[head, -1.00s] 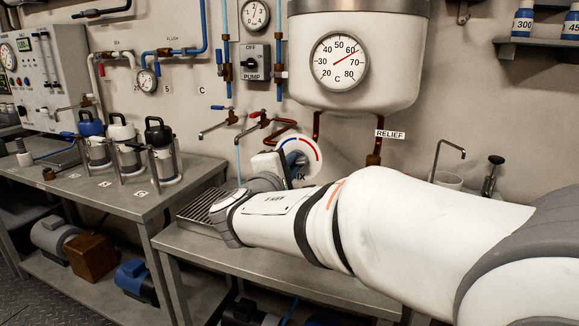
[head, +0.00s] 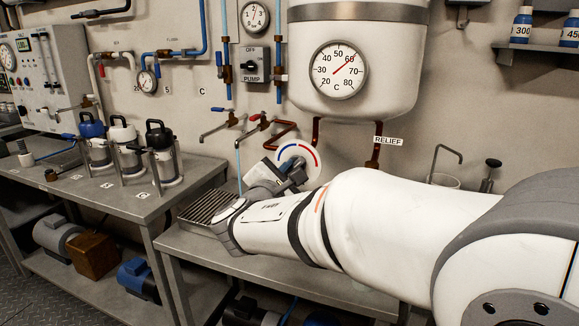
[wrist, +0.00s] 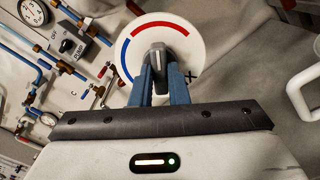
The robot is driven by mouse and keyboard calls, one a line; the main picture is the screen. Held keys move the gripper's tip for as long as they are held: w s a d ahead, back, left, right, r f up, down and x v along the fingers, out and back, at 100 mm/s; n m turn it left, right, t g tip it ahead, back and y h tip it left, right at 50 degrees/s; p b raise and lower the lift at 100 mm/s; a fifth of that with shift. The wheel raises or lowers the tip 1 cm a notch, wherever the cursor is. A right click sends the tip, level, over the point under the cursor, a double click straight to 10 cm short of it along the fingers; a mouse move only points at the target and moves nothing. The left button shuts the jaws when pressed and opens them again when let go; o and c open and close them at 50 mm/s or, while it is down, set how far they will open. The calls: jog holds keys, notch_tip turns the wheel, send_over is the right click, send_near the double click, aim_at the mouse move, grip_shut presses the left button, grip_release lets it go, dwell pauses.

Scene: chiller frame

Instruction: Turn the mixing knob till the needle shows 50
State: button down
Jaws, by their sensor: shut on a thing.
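The mixing knob's dark bar (wrist: 157,58) stands out from a round white plate (wrist: 188,38) with a red and a blue arc. My gripper (wrist: 161,82) is shut on the bar, one blue finger on each side. In the head view the plate (head: 299,149) is on the wall below the tank, and my gripper (head: 287,176) partly hides it and the knob. The temperature gauge (head: 336,86) on the tank is marked from 20 to 80, with 50 at the top. Its red needle (head: 346,64) points up and right, at about 60.
Blue and red lever taps (head: 238,118) are left of the plate, with a thin blue stream falling to a slatted drain (head: 205,208). A RELIEF label (head: 389,141) and pipe are to the right. Several capped flasks (head: 159,145) stand on the left bench.

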jog(key=shift+n+p, duration=0.65)
jog(key=shift+n, duration=0.55)
jog(key=c, duration=1.4)
grip_release()
jog(key=v, duration=0.7)
jog(key=shift+s+p, duration=0.4)
jog(key=shift+p, duration=0.05)
jog(key=shift+a, duration=0.1)
